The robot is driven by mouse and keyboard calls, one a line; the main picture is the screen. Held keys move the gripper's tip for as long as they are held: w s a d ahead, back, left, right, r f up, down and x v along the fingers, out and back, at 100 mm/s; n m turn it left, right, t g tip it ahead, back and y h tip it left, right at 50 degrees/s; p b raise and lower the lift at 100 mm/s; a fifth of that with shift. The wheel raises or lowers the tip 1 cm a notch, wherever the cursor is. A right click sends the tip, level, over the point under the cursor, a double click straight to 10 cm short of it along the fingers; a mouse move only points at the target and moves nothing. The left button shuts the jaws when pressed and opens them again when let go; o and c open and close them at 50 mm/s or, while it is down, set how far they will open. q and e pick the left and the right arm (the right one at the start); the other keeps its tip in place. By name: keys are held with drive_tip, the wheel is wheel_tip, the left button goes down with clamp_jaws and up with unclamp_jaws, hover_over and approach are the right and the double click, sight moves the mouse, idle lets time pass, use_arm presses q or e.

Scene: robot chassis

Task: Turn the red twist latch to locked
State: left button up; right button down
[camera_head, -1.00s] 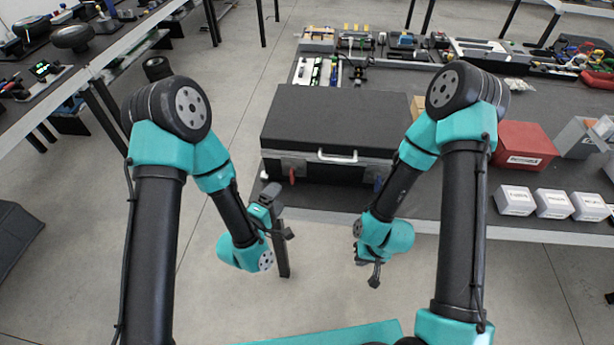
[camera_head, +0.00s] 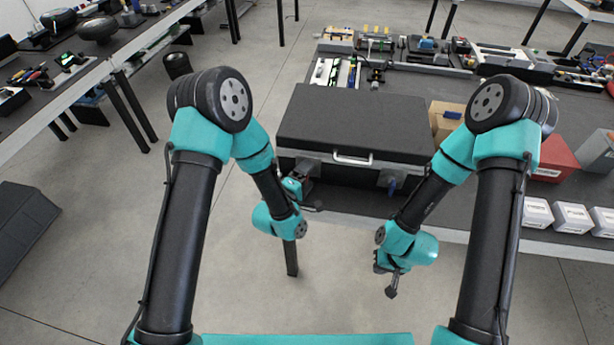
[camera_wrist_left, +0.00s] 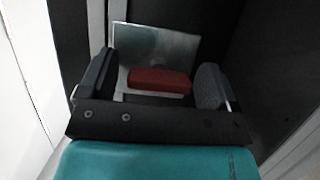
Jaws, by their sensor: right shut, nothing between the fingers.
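The red twist latch (camera_wrist_left: 158,80) shows in the left wrist view, lying crosswise in the picture on a metal plate (camera_wrist_left: 165,48) on the case front. My left gripper (camera_wrist_left: 156,64) is open, with one finger on each side of the latch; contact cannot be told. In the head view my left gripper (camera_head: 304,176) is at the left part of the black case's (camera_head: 350,120) front and hides the red latch. A blue latch (camera_head: 392,186) is visible on the right part of the case front. My right gripper (camera_head: 391,286) is shut and empty, low in front of the bench.
The closed case has a light handle (camera_head: 352,158) between its latches. A cardboard box (camera_head: 446,118), a red bin (camera_head: 556,156) and white boxes (camera_head: 572,217) stand to the right. Open floor lies in front of the bench edge.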

use_arm(q)
drive_tip(key=c, duration=0.9)
drive_tip(key=shift+o, duration=0.2)
drive_tip(key=shift+m, duration=0.4)
drive_tip(key=m+g+y, duration=0.1)
drive_tip(key=m, duration=0.2)
drive_tip(key=m+y, duration=0.2)
drive_tip(key=m, duration=0.2)
drive_tip(key=shift+g, duration=0.4)
drive_tip(key=m+y, duration=0.2)
drive_tip(key=m, duration=0.1)
drive_tip(key=shift+m+y, duration=1.1)
drive_tip(key=shift+m, duration=0.3)
